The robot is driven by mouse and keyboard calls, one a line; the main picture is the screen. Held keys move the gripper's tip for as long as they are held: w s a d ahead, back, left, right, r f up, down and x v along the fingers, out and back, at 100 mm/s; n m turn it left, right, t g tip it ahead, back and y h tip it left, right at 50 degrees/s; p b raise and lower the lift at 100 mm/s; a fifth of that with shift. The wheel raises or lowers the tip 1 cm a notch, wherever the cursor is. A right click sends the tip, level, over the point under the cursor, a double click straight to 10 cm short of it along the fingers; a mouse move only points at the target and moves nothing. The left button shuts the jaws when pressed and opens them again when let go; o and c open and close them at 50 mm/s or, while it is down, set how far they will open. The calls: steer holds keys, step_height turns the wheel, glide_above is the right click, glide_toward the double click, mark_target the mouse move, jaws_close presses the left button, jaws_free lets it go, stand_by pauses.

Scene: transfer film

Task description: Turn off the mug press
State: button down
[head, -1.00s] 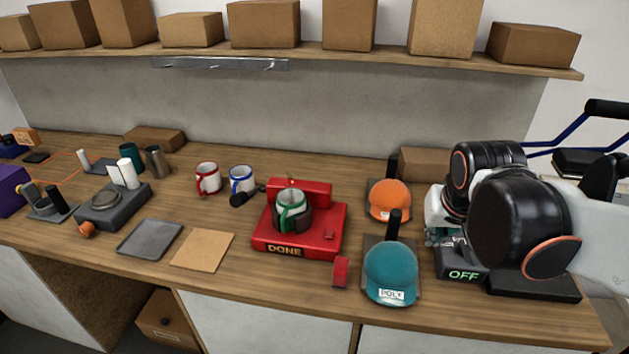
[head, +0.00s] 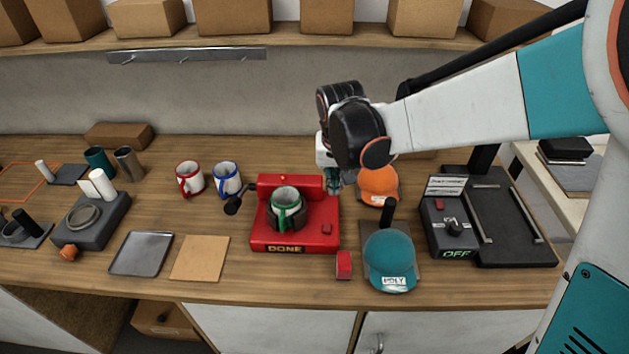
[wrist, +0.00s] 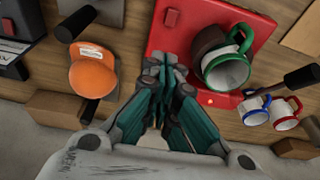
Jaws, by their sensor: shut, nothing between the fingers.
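The mug press (head: 264,232) is a red machine on the bench, with a sign reading DONE on its front. It also shows in the wrist view (wrist: 262,24). A white mug with a green rim and handle (head: 286,203) sits in its dark clamp. A small red switch (head: 327,229) is on the right of its base, and it shows in the wrist view (wrist: 171,18). My gripper (head: 334,187) is shut and empty at the press's back right corner, beside the orange cap. In the wrist view my gripper (wrist: 165,62) points toward the press's edge near the switch.
An orange cap (head: 378,185) and a teal cap (head: 389,259) stand right of the press. A small red block (head: 344,264) lies in front. A black press marked OFF (head: 448,232) is farther right. Red (head: 189,178) and blue (head: 227,179) trimmed mugs stand at left.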

steer(key=shift+s+a+f, duration=0.25)
steer(key=shift+s+a, duration=0.05)
steer(key=shift+a, duration=0.4)
steer(key=b, duration=0.2)
glide_above(327, 225)
step_height(327, 225, down, 12)
steer(key=shift+s+f, duration=0.15)
steer(key=shift+f, duration=0.05)
steer(key=shift+s+f+b, duration=0.15)
steer(key=shift+f+b, duration=0.15)
steer(key=shift+f, duration=0.35)
steer(key=shift+s, duration=0.1)
